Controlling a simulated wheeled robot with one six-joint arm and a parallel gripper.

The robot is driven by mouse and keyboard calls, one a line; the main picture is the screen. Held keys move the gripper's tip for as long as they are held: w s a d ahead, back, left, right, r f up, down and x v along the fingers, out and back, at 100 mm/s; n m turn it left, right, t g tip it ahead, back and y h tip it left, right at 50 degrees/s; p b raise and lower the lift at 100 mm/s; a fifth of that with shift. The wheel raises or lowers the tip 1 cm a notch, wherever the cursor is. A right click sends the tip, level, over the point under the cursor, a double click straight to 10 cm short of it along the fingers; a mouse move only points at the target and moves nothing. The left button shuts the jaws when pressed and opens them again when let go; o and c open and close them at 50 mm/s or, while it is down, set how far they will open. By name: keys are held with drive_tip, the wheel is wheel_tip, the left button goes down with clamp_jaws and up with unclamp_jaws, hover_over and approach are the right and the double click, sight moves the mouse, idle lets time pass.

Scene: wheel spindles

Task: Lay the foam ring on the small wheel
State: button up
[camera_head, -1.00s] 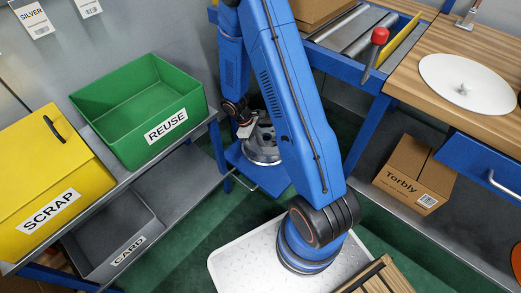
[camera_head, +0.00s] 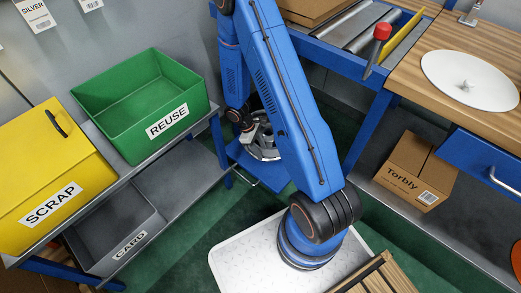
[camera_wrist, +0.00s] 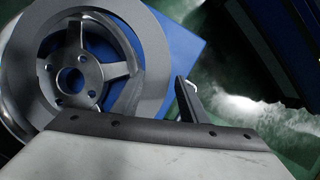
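A grey spoked wheel (camera_wrist: 76,75) fills the left of the wrist view, with a bolt-holed hub and a broad flat grey band (camera_wrist: 152,62) around it. I cannot tell whether this band is the foam ring or the wheel's own rim. The wheel (camera_head: 266,150) stands on a low blue platform in the head view, partly hidden by my arm. My gripper (camera_wrist: 184,86) is close beside the wheel's right edge in the wrist view. My gripper (camera_head: 249,134) is small at the wheel in the head view.
The blue platform (camera_head: 270,177) has a thin handle at its front. A green REUSE bin (camera_head: 150,140), yellow SCRAP bin (camera_head: 30,170) and grey CARD bin (camera_head: 110,215) stand left. A bench with a white disc (camera_head: 470,75) is right, above a Torbly box (camera_head: 415,172).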

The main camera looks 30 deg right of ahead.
drive_tip(key=shift+w, duration=0.15)
drive_tip(key=w+a+r+m+t, duration=0.1)
drive_tip(key=a+r, duration=0.1)
drive_tip(key=r, duration=1)
drive_tip(key=w+a+r+m+t, duration=0.1)
drive_tip(key=r, duration=1.2)
drive_tip(key=s+r+m+t+y, duration=0.1)
drive_tip(key=s+r, duration=0.2)
drive_tip(key=r, duration=0.3)
drive_tip(key=s+r+m+t, duration=0.1)
drive_tip(key=s+r, duration=0.3)
drive_tip(key=r, duration=0.2)
drive_tip(key=s+a+r+m+t+y, duration=0.1)
drive_tip(key=s+r+m+t, duration=0.1)
drive_tip(key=s+r, duration=0.4)
drive_tip(key=s+a+r+m+t+y, duration=0.1)
drive_tip(key=s+a+r+m+t, duration=0.1)
drive_tip(key=s+r, duration=0.5)
drive_tip(key=s, duration=0.5)
drive_tip(key=shift+s+a, duration=0.25)
drive_tip(key=shift+o, duration=0.5)
